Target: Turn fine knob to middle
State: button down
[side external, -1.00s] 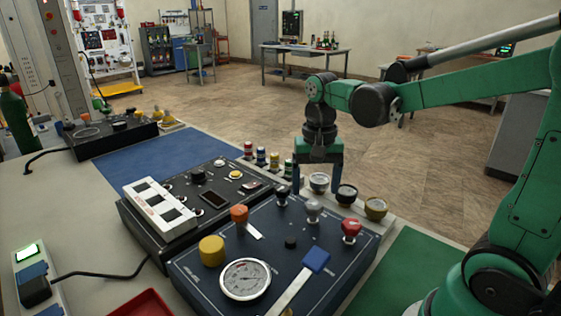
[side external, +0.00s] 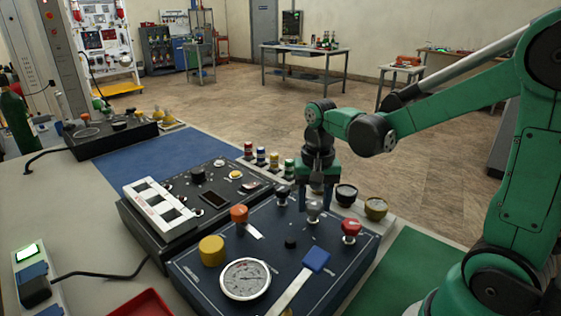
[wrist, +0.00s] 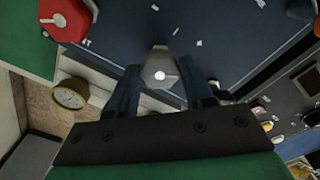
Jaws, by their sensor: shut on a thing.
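A grey knob (side external: 313,208) stands on the dark blue panel (side external: 345,262), near the panel's far edge. My gripper (side external: 316,205) points down over it, with its blue fingers at the knob's sides. In the wrist view the grey knob (wrist: 160,72) sits between the two fingertips, and my gripper is shut on it. Its lower part and any pointer mark are hard to make out. No label naming the fine knob is readable.
A red knob (side external: 351,228) stands close on the right and a black knob (side external: 283,194) close on the left. An orange knob (side external: 239,214), yellow knob (side external: 211,250), dial gauge (side external: 245,279) and blue lever (side external: 316,259) share the panel.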

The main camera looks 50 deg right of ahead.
aim_at(314, 204)
jog(key=shift+n, duration=0.4)
jog(key=n, duration=1.1)
dwell(0.5)
jog(key=shift+c, duration=1.7)
grip_release()
jog(key=shift+r, duration=2.8)
